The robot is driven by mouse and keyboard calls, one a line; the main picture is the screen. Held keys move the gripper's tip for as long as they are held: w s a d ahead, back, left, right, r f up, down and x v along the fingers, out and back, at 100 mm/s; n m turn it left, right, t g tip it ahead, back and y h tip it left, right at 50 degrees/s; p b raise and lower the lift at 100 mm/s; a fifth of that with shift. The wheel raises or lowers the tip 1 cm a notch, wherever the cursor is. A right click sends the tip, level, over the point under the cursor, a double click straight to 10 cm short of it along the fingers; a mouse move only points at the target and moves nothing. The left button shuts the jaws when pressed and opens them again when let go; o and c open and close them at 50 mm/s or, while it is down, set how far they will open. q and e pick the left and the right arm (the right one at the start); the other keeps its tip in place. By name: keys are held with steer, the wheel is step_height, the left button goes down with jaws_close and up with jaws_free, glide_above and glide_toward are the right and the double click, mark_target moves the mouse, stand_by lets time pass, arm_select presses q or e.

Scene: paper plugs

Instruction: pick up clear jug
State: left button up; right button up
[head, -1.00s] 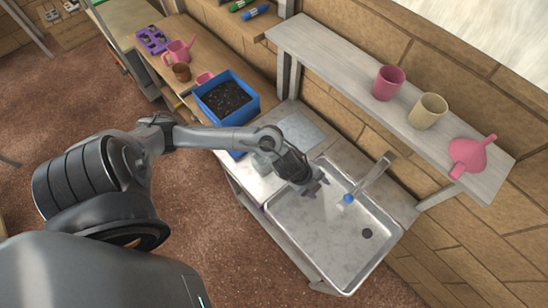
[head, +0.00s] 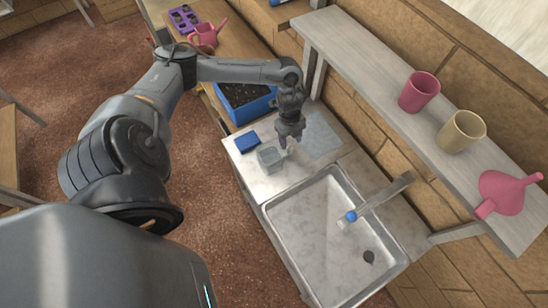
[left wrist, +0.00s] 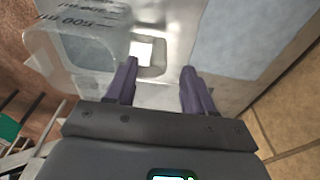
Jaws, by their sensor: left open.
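The clear jug (head: 269,160) stands on the counter beside the sink. In the left wrist view the jug (left wrist: 75,50) fills the upper left, with dark measuring marks on its side. Its clear handle (left wrist: 161,58) points right, just ahead of the fingers and nearer the left one. My left gripper (head: 288,146) points down at the handle side of the jug. In the left wrist view the gripper (left wrist: 160,82) is open, with nothing clearly held between its fingers. I cannot tell whether a finger touches the handle. My right gripper is not in view.
A metal sink (head: 320,230) with a tap (head: 385,195) lies to the right of the jug. A blue block (head: 246,141) sits behind it, near a blue soil tub (head: 248,105). A shelf (head: 400,120) with cups and a pink funnel-like vessel (head: 508,192) overhangs the right.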

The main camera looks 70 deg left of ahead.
arm_select(q)
steer(key=shift+s+d+f, duration=0.1)
steer(key=shift+d+f, duration=0.05)
steer(key=shift+f, duration=0.75)
steer(key=shift+w+d+f, duration=0.1)
steer(key=shift+d+f, duration=0.1)
steer(key=shift+f, duration=0.7)
steer(key=shift+s+d+f, duration=0.1)
steer(key=shift+d+f, duration=0.05)
steer(key=shift+f, duration=0.75)
steer(key=shift+c, duration=0.3)
jaws_close()
